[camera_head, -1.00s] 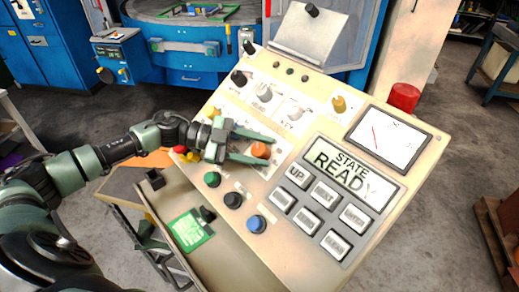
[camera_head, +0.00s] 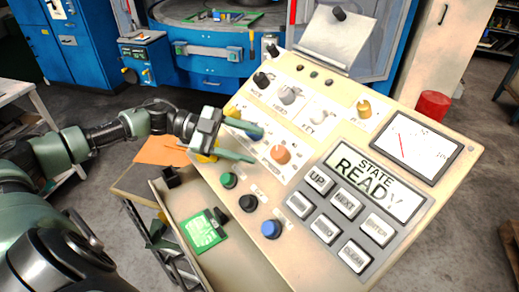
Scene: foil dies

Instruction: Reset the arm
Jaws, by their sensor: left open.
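My left arm comes in from the left, and its green-fingered left gripper (camera_head: 248,143) is open over the left side of the beige control panel (camera_head: 304,92). An orange knob (camera_head: 280,154) stands just right of the fingertips, apart from them as far as I can see. The panel's display (camera_head: 377,178) reads STATE READY. My right gripper is not in view.
Below the display are several grey buttons (camera_head: 345,206). Green (camera_head: 229,180), black (camera_head: 248,203) and blue (camera_head: 271,229) knobs line the panel's lower left. An open drawer holds a green card (camera_head: 200,231). A red cylinder (camera_head: 432,105) stands behind the panel; blue machines stand at the back.

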